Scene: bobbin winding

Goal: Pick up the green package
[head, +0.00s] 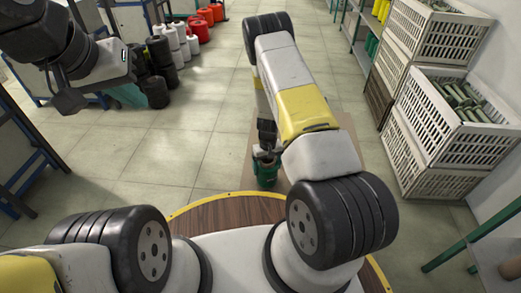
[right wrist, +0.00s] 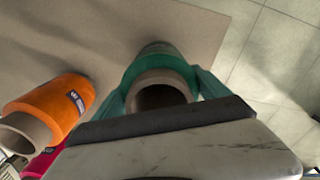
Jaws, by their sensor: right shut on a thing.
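The green package (head: 266,175) is a green spool with a beige core tube. In the head view it sits just below my right gripper (head: 266,150), partly covered by it. In the right wrist view the green package (right wrist: 155,58) stands between the fingers of my right gripper (right wrist: 160,95), with its hollow tube end facing the camera. The right gripper is shut on it. Whether the package touches the surface below is unclear. My left gripper (head: 68,100) is at the upper left, away from the package; its finger opening cannot be made out.
In the right wrist view an orange package (right wrist: 62,105) and a magenta one (right wrist: 42,162) are close by on the left, above a beige surface (right wrist: 90,30). White crates (head: 440,125) stand at the right. Black, white and red spools stand at the back left. Tiled floor is open.

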